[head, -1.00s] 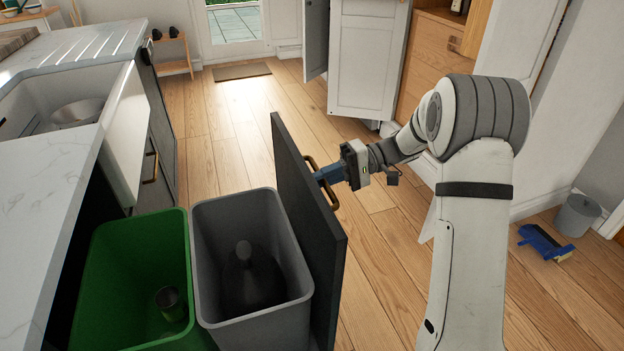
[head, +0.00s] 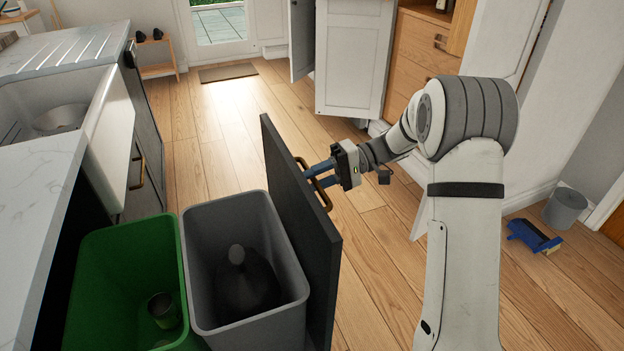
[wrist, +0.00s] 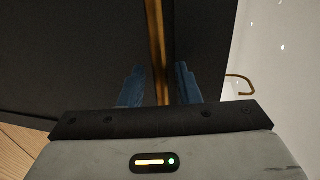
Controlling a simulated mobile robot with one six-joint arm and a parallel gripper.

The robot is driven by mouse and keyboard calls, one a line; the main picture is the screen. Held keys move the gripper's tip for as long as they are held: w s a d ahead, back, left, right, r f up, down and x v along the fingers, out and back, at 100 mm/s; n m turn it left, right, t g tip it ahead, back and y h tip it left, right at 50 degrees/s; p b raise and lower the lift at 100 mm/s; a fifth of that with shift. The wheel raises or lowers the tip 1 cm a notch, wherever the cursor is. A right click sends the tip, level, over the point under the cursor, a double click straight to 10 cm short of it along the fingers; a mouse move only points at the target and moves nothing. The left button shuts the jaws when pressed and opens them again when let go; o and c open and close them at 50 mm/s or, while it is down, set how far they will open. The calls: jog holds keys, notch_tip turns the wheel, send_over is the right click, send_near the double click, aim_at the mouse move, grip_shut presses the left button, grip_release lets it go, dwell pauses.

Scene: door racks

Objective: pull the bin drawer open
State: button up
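The bin drawer stands pulled out from under the counter, its dark front panel (head: 290,215) seen edge-on in the head view. A green bin (head: 125,250) and a grey bin (head: 200,270) show behind the panel. A brass bar handle (head: 326,200) is on the panel's outer face. My gripper (head: 315,177) is at this handle with its blue fingers apart. In the wrist view the handle (wrist: 157,40) runs between the two fingers of my gripper (wrist: 160,88), one on each side. I see a gap at the left finger; the right one is very near the bar.
The white counter (head: 35,190) and sink (head: 100,125) are at the left. A white cabinet with an open door (head: 350,60) stands beyond my arm. A grey bucket (head: 566,208) and a blue dustpan (head: 533,237) lie at the right. The wooden floor (head: 215,150) ahead is clear.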

jog(key=p+v, duration=0.1)
jog(key=v, duration=0.6)
jog(key=shift+w+d, duration=0.15)
jog(key=shift+d, duration=0.2)
jog(key=shift+r, duration=0.15)
jog(key=s+d+r+m+t+h+p, duration=0.2)
jog(key=s+d+r+t+h+p, duration=0.2)
jog(key=s, duration=0.9)
jog(key=s+d+r+m+t+h+p, duration=0.3)
jog(key=s+d+r+t+h+p, duration=0.2)
jog(key=s+r+h+p, duration=0.5)
notch_tip(320, 180, up, 5)
jog(key=s+d+p, duration=0.2)
jog(key=s+p, duration=0.1)
jog(key=p, duration=0.1)
jog(key=shift+d+r+p, duration=0.15)
jog(key=shift+d+p, duration=0.05)
jog(key=shift+p, duration=0.1)
